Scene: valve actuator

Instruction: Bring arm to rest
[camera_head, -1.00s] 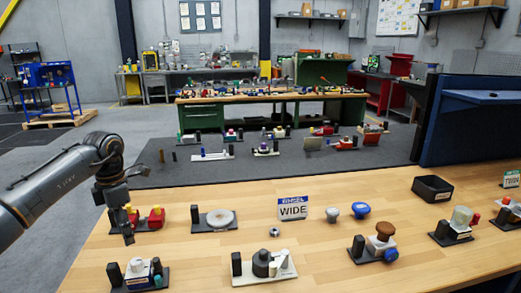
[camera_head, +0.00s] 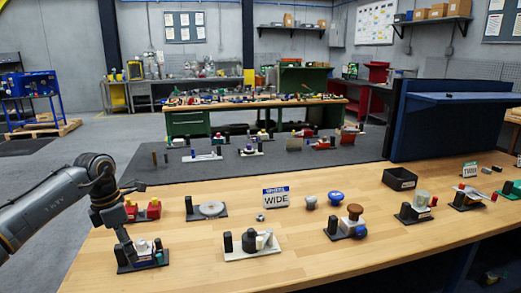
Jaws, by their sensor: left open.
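My left arm (camera_head: 45,210) comes in from the left edge, over the left end of the wooden table. My left gripper (camera_head: 132,212) is open and empty, with one finger pointing right and the other pointing down. It hangs in front of the fixture with red and yellow parts (camera_head: 153,208) and partly hides it. The lower finger ends near the fixture with white and blue parts (camera_head: 143,251); I cannot tell whether it touches. My right gripper is not in view.
The wooden table (camera_head: 190,268) holds a round grey plate fixture (camera_head: 209,210), a "WIDE" sign (camera_head: 276,197), a grey knob (camera_head: 311,202), a blue knob (camera_head: 335,197), a brown-topped fixture (camera_head: 353,217) and a black bin (camera_head: 399,179). A blue partition (camera_head: 408,120) stands behind at right.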

